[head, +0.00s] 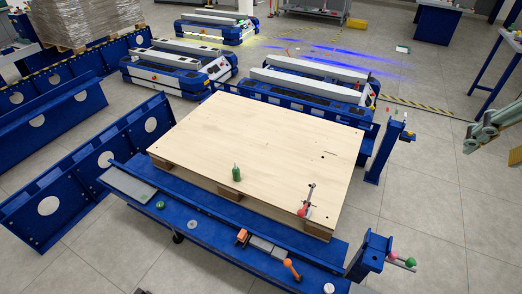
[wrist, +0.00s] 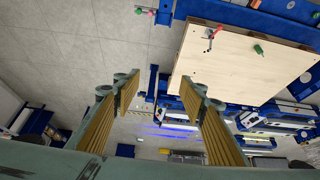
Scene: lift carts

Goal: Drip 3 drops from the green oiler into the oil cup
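The green oiler (head: 236,173) is a small green bottle with a thin tip, standing upright on a pale wooden board (head: 250,130). It also shows in the wrist view (wrist: 258,49). A red item with a grey lever-like stem (head: 305,211) is on the board's near right part and also shows in the wrist view (wrist: 213,33). I cannot tell which thing is the oil cup. My gripper (head: 492,130) is at the right edge of the head view, far from the oiler. In the wrist view my gripper (wrist: 160,84) has its fingers wide apart with nothing between them.
The board lies on a blue lift frame. A blue post (head: 386,150) stands right of the board. Most of the board is clear.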

